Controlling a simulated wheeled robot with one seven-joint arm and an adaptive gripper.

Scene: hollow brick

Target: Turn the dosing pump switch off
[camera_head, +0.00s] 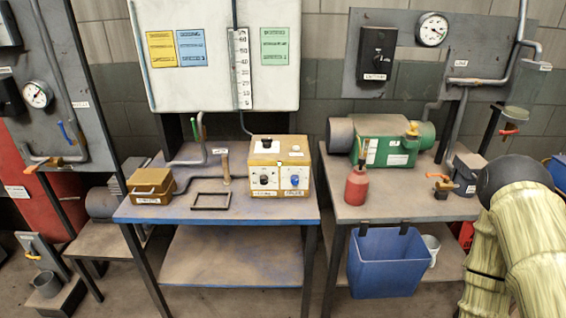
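A yellow-and-white control box (280,165) stands on the blue-edged table. Its front has a black knob (264,180) on the left and a blue knob (295,180) on the right, with small labels below. Its top carries a small black part and a white part. A green machine with a grey motor end (388,143) lies on the right-hand table. I cannot read which of these is labelled as the dosing pump, nor a switch position. My arm in its yellow-green sleeve shows at the right edge. My gripper is not in view.
The blue-edged table (205,212) also holds a yellow case (150,186), a black frame (210,201) and a hammer-like tool (225,168). A red bottle (357,186) stands on the right table. A blue bin (388,263) hangs at that table's front. A black wall box (377,54) sits beside a gauge (432,29).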

